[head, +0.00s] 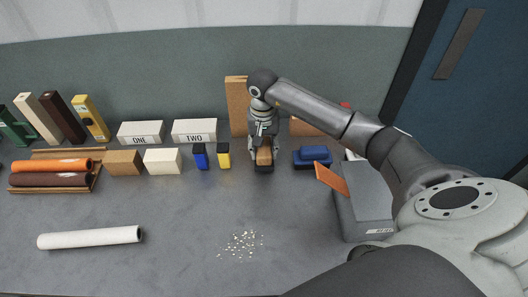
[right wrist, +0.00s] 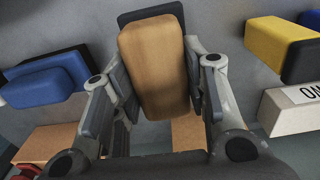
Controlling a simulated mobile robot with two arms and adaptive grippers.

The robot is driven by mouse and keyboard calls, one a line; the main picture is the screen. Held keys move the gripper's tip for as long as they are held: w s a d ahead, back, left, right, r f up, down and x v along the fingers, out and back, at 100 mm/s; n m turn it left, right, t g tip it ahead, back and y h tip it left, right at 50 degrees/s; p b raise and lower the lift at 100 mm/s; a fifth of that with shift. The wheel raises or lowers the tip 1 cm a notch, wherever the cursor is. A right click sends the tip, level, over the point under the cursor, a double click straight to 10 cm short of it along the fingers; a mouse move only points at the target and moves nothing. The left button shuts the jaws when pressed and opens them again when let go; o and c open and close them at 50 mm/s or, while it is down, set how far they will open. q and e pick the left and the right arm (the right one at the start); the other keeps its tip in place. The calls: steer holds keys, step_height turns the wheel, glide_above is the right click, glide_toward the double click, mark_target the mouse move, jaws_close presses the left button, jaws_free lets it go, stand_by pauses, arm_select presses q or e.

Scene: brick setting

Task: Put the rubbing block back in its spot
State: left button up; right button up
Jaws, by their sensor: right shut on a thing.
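The rubbing block (head: 264,157), a tan-brown block with a dark pad, is between the fingers of my right gripper (head: 263,150). In the right wrist view the block (right wrist: 156,65) fills the space between the two fingers (right wrist: 156,85), which are shut on its sides. It is in the row at the back of the table, between a small yellow-and-black block (head: 224,155) and a dark blue block (head: 312,155). I cannot tell whether its underside touches the table. My left gripper is out of view.
A tan upright board (head: 236,105) stands behind the block. White boxes marked ONE (head: 140,133) and TWO (head: 194,132) stand left. A grey box (head: 363,210) with an orange piece (head: 331,178) is at right. Pale crumbs (head: 241,243) and a white roll (head: 90,237) lie in front on mostly clear table.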

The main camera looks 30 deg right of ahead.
step_height(320, 180, down, 2)
steer(key=shift+d+f+p, duration=0.1)
steer(key=shift+f+p, duration=0.05)
steer(key=shift+p, duration=0.5)
steer(key=shift+f, duration=0.5)
steer(key=shift+f, duration=0.1)
steer(key=o, duration=1)
